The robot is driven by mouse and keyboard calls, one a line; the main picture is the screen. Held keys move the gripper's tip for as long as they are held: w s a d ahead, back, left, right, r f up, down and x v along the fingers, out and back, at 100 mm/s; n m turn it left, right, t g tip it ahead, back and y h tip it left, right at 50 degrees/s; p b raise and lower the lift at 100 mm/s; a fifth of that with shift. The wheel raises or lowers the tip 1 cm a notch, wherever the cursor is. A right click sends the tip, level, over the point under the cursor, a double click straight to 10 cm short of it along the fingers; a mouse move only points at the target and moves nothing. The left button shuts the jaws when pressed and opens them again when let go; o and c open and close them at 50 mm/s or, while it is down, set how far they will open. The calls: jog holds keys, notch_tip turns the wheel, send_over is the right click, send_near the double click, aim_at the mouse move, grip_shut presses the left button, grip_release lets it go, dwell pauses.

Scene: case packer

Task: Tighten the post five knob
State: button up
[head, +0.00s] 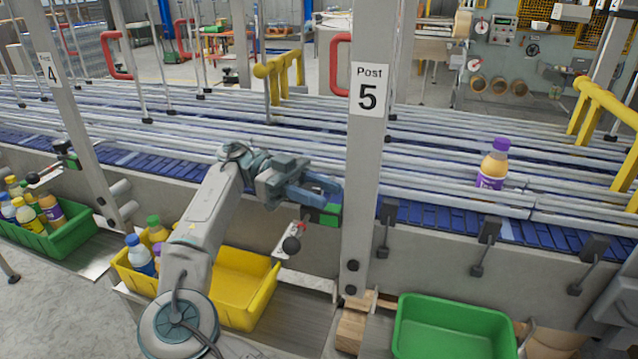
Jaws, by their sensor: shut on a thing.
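The post five (364,180) is a grey upright with a white "Post 5" label. My gripper (325,203) is at its left side, at the conveyor's near edge. Its blue-grey fingers are shut on the post five knob, which they mostly hide. A green block (326,216) shows just below the fingertips, beside the post. I cannot tell how tight the knob is.
Blue conveyor (420,214) with grey rails runs behind; an orange bottle (494,163) with a purple cap stands on it at right. Below are a yellow bin (262,303) with bottles, an empty-looking green bin (452,305), and a green bin (75,240) of bottles. Black rail clamps (489,230) stick out at right.

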dwell(0.3)
jog(key=o, duration=1)
jog(key=n+t+b, duration=0.1)
jog(key=b, duration=0.3)
jog(key=shift+f+h, duration=0.35)
jog(key=shift+h, duration=0.05)
jog(key=n+t+b, duration=0.1)
jog(key=b, duration=0.1)
jog(key=t+h+b, duration=0.1)
jog(key=b, duration=0.2)
jog(key=n+t+b, duration=0.1)
jog(key=t+b, duration=0.1)
jog(key=b, duration=0.1)
jog(key=shift+w+d+n+h, duration=0.15)
jog(key=shift+w+n+h, duration=0.15)
jog(key=shift+h, duration=0.1)
jog(key=shift+t+b, duration=0.3)
jog(key=shift+b, duration=0.15)
jog(key=n+t+b, duration=0.2)
jog(key=shift+r+h+b, duration=0.15)
jog(key=shift+h+b, duration=0.15)
jog(key=shift+b, duration=0.05)
jog(key=shift+w+r+n+t+b, duration=0.15)
jog(key=shift+n+t+b, duration=0.35)
jog(key=shift+t, duration=0.35)
jog(key=shift+w+f+n+t+b, duration=0.1)
jog(key=shift+n+t+b, duration=0.35)
jog(key=shift+t, duration=0.4)
